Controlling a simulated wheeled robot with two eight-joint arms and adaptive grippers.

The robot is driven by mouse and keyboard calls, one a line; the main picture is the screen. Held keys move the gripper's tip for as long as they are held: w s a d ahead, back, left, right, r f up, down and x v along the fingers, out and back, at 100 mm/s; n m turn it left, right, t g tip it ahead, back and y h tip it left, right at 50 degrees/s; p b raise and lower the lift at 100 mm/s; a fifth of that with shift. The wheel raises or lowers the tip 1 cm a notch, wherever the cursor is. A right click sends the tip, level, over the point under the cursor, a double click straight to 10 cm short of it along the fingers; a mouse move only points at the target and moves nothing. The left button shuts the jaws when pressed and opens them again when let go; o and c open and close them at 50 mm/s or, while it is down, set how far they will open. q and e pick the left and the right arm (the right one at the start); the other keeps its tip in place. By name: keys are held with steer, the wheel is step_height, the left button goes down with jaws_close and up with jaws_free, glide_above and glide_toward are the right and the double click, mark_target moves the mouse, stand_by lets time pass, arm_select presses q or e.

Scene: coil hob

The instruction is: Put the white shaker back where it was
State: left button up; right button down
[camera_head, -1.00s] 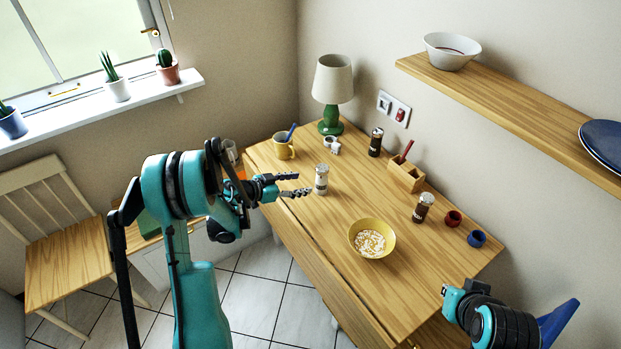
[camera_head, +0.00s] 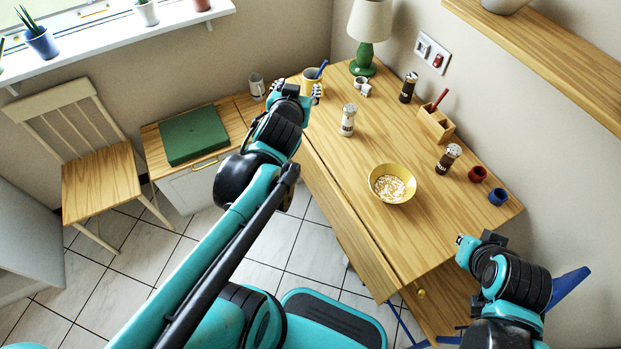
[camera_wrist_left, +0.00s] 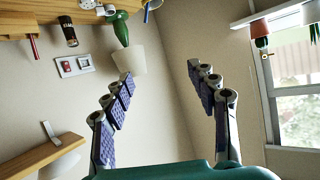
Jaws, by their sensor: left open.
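The white shaker (camera_head: 348,120), with a grey cap and dark label, stands upright on the wooden table (camera_head: 335,170), left of its middle. My left gripper (camera_head: 299,88) is by the table's far left edge, close to the yellow mug (camera_head: 308,80), left of the shaker and apart from it. In the left wrist view its fingers (camera_wrist_left: 162,82) are spread, with nothing between them but wall behind. I cannot make out the white shaker in that view. The end of my right arm (camera_head: 468,249) is by the table's right front edge; its fingers cannot be made out.
A yellow bowl (camera_head: 392,184) stands front of the shaker. A dark shaker (camera_head: 408,87), brown shaker (camera_head: 448,158), wooden holder (camera_head: 436,124), white pieces (camera_head: 362,87) and lamp (camera_head: 367,28) stand behind and right. A green box (camera_head: 194,135) lies on the side cabinet.

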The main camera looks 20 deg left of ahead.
arm_select(q)
steer(key=s+d+f+m+g+h, duration=0.1)
steer(key=s+d+f+g+h, duration=0.1)
steer(key=s+d+f, duration=0.3)
steer(key=s+d+f+m+g+h, duration=0.1)
steer(key=s+d+f, duration=0.4)
steer(key=s, duration=0.5)
steer(key=f+g+h, duration=0.1)
steer(key=g, duration=0.1)
steer(key=shift+s+d+m+g, duration=0.15)
steer(key=shift+d+m+g, duration=0.15)
steer(key=shift+g, duration=0.1)
